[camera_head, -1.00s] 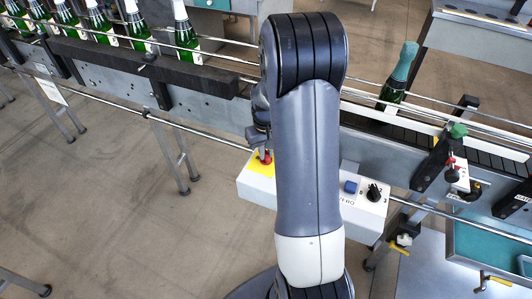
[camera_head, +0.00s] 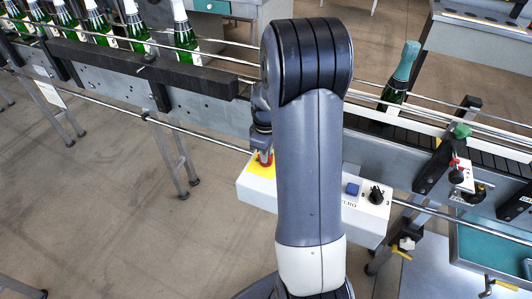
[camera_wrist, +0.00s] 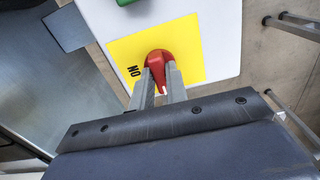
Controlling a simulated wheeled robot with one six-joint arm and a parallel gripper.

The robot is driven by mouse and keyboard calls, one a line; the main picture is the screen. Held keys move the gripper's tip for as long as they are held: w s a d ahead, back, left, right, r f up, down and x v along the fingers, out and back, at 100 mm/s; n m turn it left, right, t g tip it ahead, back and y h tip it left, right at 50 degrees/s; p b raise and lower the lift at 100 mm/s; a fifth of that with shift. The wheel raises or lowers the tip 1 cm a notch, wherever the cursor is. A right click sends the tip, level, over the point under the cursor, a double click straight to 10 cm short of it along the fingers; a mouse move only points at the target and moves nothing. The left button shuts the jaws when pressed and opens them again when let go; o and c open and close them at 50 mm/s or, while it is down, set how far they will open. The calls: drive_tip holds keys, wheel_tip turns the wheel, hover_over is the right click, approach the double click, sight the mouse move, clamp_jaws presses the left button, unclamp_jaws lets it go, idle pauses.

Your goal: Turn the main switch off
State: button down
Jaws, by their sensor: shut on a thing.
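The main switch is a red rotary knob (camera_wrist: 158,60) on a yellow plate (camera_wrist: 190,50) with the word ON beside it in the wrist view. A white mark shows on the knob near my fingers. My gripper (camera_wrist: 161,78) is shut on the red knob, one finger on each side. In the head view the knob (camera_head: 265,158) shows small at the left end of the white control box (camera_head: 248,192). My arm hides the middle of that box and part of my gripper (camera_head: 262,146).
A blue button (camera_head: 352,189) and a black selector knob (camera_head: 376,195) sit on the box's right part. Behind it runs the conveyor with green bottles (camera_head: 186,38) at left and one foil-topped bottle (camera_head: 400,78) at right.

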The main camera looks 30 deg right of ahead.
idle(0.6)
drive_tip(key=c, duration=1.4)
unclamp_jaws()
wheel_tip(320, 180, up, 11)
drive_tip(key=shift+f, duration=0.2)
wheel_tip(320, 180, down, 11)
drive_tip(key=shift+r, duration=0.2)
